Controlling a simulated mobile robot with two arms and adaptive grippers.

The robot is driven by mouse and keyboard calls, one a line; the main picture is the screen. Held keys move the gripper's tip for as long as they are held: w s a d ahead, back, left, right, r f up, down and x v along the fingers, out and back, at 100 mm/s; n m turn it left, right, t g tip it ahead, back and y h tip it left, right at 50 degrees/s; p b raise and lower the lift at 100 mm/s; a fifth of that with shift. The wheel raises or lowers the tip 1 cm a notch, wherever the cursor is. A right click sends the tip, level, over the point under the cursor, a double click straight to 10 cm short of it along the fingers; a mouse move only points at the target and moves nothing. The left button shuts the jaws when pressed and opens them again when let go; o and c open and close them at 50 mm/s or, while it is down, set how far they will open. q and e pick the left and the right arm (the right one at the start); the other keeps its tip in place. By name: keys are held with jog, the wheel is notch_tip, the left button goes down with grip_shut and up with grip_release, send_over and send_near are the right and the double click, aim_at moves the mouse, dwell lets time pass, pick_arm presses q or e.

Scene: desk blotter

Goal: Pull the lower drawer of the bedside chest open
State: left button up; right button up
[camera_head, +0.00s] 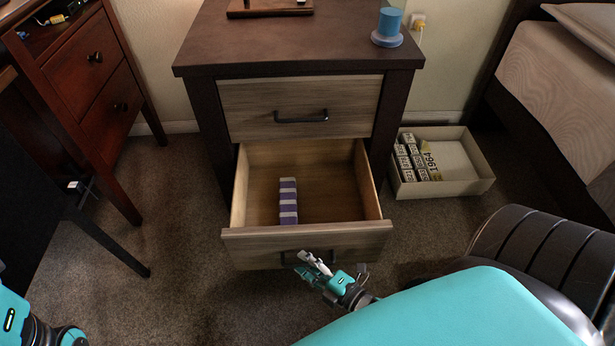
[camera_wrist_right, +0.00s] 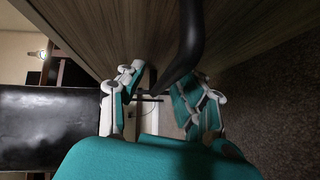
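The bedside chest (camera_head: 205,50) is dark brown with two light wood drawers. Its lower drawer (camera_head: 300,237) is pulled well out. A purple-and-white striped box (camera_head: 288,202) lies inside. The upper drawer (camera_head: 250,105) is closed. My right gripper (camera_head: 310,265) is at the lower drawer's front, by its dark handle (camera_head: 288,258), which it partly hides. In the right wrist view the handle (camera_wrist_right: 188,45) runs between the spread fingers of the gripper (camera_wrist_right: 168,80), with gaps visible. My left gripper is out of view; only part of that arm shows at lower left.
An open box (camera_head: 478,182) with several small cartons stands on the floor right of the chest. A reddish wooden cabinet (camera_head: 85,75) is at left, a bed (camera_head: 560,90) at right. A blue object (camera_head: 389,25) stands on the chest top. Carpet is clear before the drawer's left side.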

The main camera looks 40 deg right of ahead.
jog(key=shift+s, duration=0.1)
jog(key=v, duration=1.2)
